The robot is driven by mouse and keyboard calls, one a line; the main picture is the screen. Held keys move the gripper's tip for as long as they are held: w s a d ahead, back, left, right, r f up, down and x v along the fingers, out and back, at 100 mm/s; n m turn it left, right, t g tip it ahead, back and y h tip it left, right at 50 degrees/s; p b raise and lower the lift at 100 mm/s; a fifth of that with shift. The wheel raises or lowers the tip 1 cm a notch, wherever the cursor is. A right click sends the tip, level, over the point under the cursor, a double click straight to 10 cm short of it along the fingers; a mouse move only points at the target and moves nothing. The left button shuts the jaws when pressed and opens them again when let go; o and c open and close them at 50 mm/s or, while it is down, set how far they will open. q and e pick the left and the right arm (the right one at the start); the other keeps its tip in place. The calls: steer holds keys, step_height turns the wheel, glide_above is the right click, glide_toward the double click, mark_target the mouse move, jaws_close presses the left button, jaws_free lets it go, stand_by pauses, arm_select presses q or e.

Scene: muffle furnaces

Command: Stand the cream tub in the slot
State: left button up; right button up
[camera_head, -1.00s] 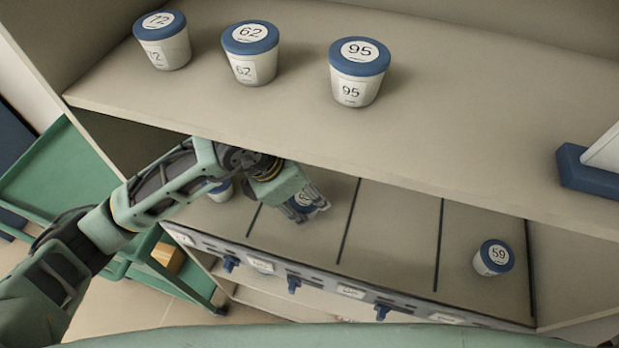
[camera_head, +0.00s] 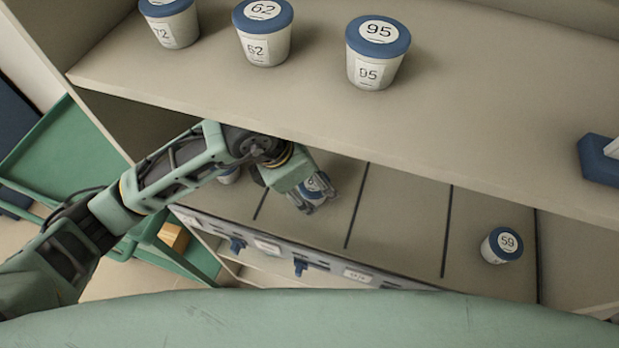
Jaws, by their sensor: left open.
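Several cream tubs with blue lids are in view. One tub (camera_head: 316,186) stands on the lower shelf, between my left gripper's fingers and partly hidden by them. My left gripper (camera_head: 318,199) is open around that tub, under the upper shelf's front edge. Dark lines divide the lower shelf (camera_head: 398,222) into slots. The slot right of the gripper is bare. A tub marked 59 (camera_head: 502,245) stands in the far right slot. Another tub (camera_head: 228,174) stands at the left, mostly hidden by my left arm. My right gripper is not in view.
On the upper shelf (camera_head: 480,110) stand tubs marked 72 (camera_head: 171,22), 62 (camera_head: 263,32) and 95 (camera_head: 377,52). A blue holder (camera_head: 598,163) sits at its right. The upper shelf overhangs the lower slots. A green cart (camera_head: 60,150) stands at the left.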

arm_select(q)
steer(key=shift+d, duration=0.1)
steer(key=shift+r+p, duration=0.3)
steer(key=shift+p, duration=0.05)
steer(key=shift+a+r+b, duration=0.25)
steer(key=shift+b, duration=0.5)
steer(key=s+a+b, duration=0.1)
steer(key=a, duration=0.2)
steer(key=s+a+b, duration=0.1)
steer(key=s+a, duration=0.1)
steer(key=a, duration=0.2)
steer(key=s+a+b, duration=0.1)
steer(key=s+a, duration=0.1)
steer(key=a, duration=0.1)
steer(key=shift+s+a+r, duration=0.1)
steer(key=shift+s+a, duration=0.05)
steer(key=shift+a, duration=0.1)
steer(key=shift+s+a, duration=0.1)
steer(key=shift+a, duration=0.05)
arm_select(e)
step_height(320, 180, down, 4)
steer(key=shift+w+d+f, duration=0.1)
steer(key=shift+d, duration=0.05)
arm_select(q)
steer(key=shift+r, duration=0.1)
